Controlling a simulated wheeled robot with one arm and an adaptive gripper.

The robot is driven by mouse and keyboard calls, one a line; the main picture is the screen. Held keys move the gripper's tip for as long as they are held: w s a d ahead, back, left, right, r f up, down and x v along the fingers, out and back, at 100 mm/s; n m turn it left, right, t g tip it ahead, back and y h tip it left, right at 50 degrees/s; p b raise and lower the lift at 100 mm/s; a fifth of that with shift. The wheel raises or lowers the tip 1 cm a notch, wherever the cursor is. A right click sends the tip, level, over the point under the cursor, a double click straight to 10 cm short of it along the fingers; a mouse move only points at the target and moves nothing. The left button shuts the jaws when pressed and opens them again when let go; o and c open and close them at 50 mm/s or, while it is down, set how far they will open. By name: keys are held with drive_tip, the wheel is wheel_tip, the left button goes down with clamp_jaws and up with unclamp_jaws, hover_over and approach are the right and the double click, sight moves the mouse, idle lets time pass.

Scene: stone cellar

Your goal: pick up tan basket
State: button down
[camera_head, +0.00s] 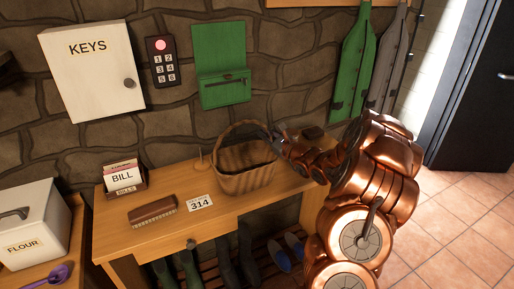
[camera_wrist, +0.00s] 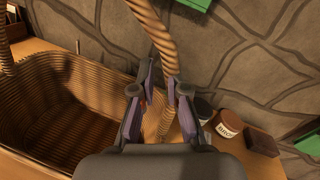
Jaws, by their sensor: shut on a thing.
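The tan basket (camera_head: 246,181) is a woven basket with an arched handle, on the wooden table (camera_head: 118,231) against the stone wall. In the wrist view the basket (camera_wrist: 70,92) fills the left side and looks empty inside. My gripper (camera_head: 275,137) comes in from the right at the basket's right side. In the wrist view my gripper (camera_wrist: 167,95) is shut on the twisted handle near its right end. The basket is upright; whether it is clear of the table top I cannot tell.
A bill holder (camera_head: 124,180), a brush (camera_head: 152,212) and a 314 card (camera_head: 200,203) stand left of the basket. A labelled jar (camera_wrist: 228,124) and a dark block (camera_wrist: 260,141) are to its right. Boots (camera_head: 188,268) stand under the table.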

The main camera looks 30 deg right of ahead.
drive_tip(key=shift+r+b, duration=0.5)
drive_tip(key=shift+r, duration=0.3)
drive_tip(key=shift+r+b, duration=0.35)
drive_tip(key=shift+r, duration=0.55)
drive_tip(key=s+r+b, duration=0.1)
drive_tip(key=s+b, duration=0.3)
drive_tip(key=s, duration=1.2)
drive_tip(key=shift+a+r, duration=0.25)
drive_tip(key=shift+r, duration=0.05)
